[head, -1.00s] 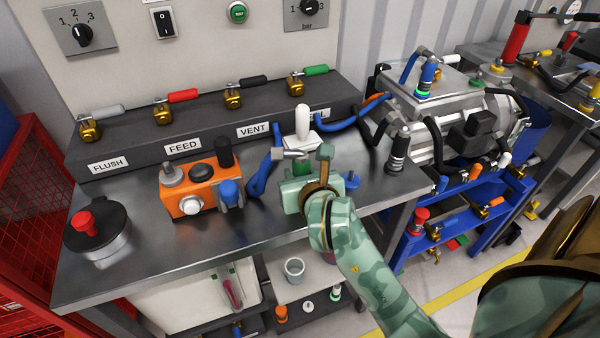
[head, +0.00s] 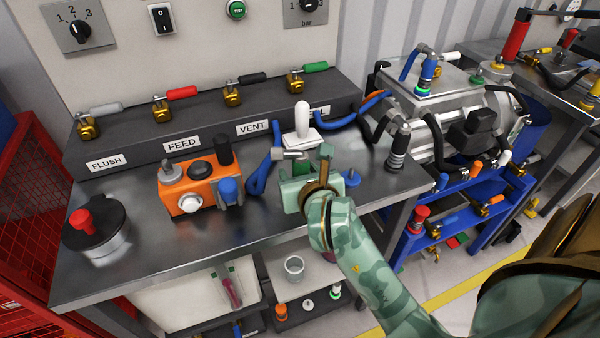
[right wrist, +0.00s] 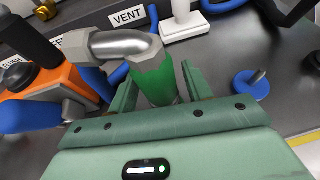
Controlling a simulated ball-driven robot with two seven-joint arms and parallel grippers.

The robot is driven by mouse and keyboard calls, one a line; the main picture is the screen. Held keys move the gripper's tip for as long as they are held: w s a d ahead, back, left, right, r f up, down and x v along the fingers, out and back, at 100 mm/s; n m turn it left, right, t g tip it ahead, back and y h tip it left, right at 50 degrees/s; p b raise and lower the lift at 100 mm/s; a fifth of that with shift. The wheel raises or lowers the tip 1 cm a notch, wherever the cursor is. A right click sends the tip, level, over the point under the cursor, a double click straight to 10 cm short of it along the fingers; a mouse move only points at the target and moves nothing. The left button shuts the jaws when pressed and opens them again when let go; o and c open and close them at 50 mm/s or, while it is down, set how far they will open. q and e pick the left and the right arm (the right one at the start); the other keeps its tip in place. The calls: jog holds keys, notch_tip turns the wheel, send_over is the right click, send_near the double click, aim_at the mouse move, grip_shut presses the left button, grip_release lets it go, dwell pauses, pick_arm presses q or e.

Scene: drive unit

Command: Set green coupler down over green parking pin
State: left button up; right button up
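The green coupler (right wrist: 155,80) stands upright between the fingers of my right gripper (right wrist: 158,88), with a metal elbow (right wrist: 125,44) on top pointing left. The fingers lie close along both its sides and look shut on it. In the head view the coupler (head: 300,170) shows just behind my right gripper (head: 305,178), low over the bench top. Its lower end is hidden by the gripper body, so I cannot tell whether it touches the bench. The green parking pin does not show; that spot is hidden. My left gripper is not in view.
A blue pin with a round base (right wrist: 250,85) stands right of the gripper. An orange box (head: 188,190) with a blue coupler (head: 230,190) stands left. Bare bench (head: 150,250) lies at front left.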

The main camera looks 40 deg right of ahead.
jog(key=shift+o, duration=0.2)
jog(key=shift+s, duration=0.1)
jog(key=p+v, duration=0.2)
jog(key=v, duration=0.5)
jog(key=shift+r, duration=0.15)
pick_arm(q)
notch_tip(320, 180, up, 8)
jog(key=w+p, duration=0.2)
jog(key=p, duration=0.4)
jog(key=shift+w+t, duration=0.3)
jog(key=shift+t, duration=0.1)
pick_arm(e)
jog(key=v, duration=0.9)
